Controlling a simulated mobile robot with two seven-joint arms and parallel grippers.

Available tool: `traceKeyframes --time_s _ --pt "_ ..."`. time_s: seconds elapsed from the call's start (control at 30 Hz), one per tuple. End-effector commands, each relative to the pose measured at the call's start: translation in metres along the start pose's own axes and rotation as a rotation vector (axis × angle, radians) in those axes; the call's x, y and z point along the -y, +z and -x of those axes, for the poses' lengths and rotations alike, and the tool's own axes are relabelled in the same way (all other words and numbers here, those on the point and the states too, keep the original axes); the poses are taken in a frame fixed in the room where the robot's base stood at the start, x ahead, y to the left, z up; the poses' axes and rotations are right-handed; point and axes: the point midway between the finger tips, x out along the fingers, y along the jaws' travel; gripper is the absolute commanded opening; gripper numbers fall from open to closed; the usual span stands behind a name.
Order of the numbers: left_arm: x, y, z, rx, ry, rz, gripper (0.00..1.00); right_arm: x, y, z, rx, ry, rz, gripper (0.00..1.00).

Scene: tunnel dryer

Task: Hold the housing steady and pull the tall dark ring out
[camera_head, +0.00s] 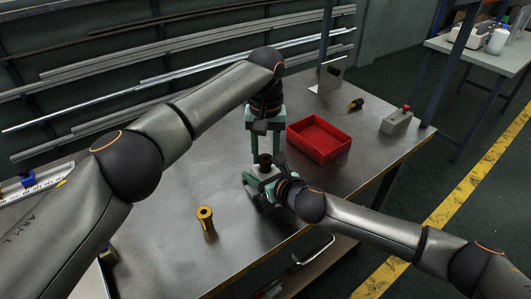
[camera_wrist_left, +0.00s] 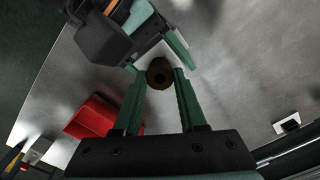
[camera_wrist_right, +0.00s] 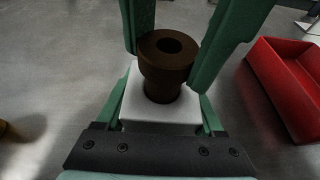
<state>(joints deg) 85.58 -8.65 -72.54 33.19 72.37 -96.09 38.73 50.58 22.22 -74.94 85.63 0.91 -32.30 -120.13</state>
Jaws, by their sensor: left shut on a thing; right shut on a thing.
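The tall dark ring (camera_wrist_right: 167,62) is a dark brown flanged sleeve, upright, its narrower lower part meeting the top of the white housing (camera_wrist_right: 150,108) in the right wrist view. How deep it sits inside is hidden. My left gripper (camera_wrist_left: 160,75) comes down from above and is shut on the ring (camera_wrist_left: 159,76), a finger on each side. My right gripper (camera_wrist_right: 160,115) comes in low from the side and is shut on the housing. In the head view the ring (camera_head: 265,160) shows between the left fingers, above my right gripper (camera_head: 258,178); the housing is mostly hidden there.
A yellow flanged sleeve (camera_head: 205,217) stands on the metal table to the left. An empty red bin (camera_head: 320,138) stands just right of the grippers. A grey box with a red button (camera_head: 397,120) and a dark-and-orange object (camera_head: 356,104) lie farther right. The front middle is clear.

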Motion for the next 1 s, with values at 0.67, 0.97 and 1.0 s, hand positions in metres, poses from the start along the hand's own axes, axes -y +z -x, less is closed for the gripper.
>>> traceKeyframes --time_s 0.67,0.97,1.0 --pt "0.000 0.000 0.026 0.000 0.000 -0.001 0.00 -0.001 -0.002 0.000 -0.003 0.001 0.000 0.00" --pt "0.000 0.000 0.029 0.000 0.000 -0.001 0.00 -0.001 -0.002 0.000 -0.003 0.001 0.000 0.00" --pt "0.000 0.000 0.029 -0.001 0.000 -0.001 0.00 -0.001 -0.002 0.000 -0.003 0.001 0.000 0.00"
